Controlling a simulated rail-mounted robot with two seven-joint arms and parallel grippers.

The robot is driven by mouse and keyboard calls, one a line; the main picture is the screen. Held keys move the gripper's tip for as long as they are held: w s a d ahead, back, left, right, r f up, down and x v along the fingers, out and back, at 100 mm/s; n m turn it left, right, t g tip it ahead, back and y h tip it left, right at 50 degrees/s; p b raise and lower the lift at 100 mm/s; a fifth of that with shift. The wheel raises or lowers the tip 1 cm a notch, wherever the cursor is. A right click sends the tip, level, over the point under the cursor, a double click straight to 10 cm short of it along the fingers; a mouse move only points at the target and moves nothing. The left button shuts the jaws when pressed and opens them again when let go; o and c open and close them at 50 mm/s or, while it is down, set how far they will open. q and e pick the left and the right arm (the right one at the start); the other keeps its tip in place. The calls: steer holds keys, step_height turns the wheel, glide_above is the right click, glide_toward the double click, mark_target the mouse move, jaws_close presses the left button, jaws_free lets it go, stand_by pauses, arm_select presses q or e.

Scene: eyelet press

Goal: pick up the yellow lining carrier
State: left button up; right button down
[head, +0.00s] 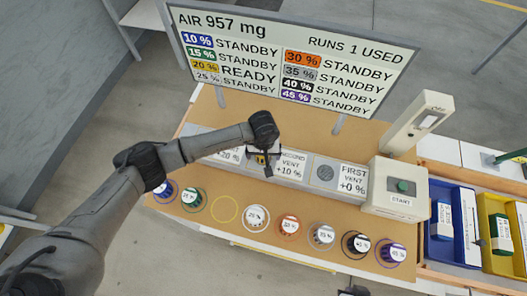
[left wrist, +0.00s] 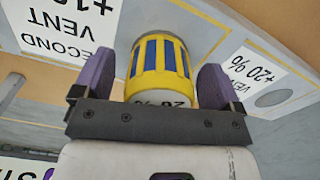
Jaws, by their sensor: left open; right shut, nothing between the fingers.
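The yellow lining carrier (left wrist: 160,60) is a yellow cylinder with blue stripes and a white end marked 20 %. In the head view it shows as a small yellow patch (head: 260,158) on the grey vent strip, between the +20 % label and the SECOND VENT label, mostly hidden by my left gripper (head: 263,163). In the left wrist view my left gripper (left wrist: 155,85) is open, with its two purple fingers either side of the carrier and a visible gap at each side. My right gripper (head: 354,291) barely shows at the bottom edge and is shut and empty.
A row of several coloured carriers stands along the board's front; the yellow ring (head: 224,209) there is empty. The START box (head: 395,188) and its post stand to the right, beside blue (head: 470,240) and yellow bins. The display (head: 290,60) reads 20 % READY.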

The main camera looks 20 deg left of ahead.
arm_select(q)
steer(key=shift+f, duration=0.4)
steer(key=shift+c, duration=0.5)
steer(key=c, duration=1)
steer(key=shift+r, duration=0.2)
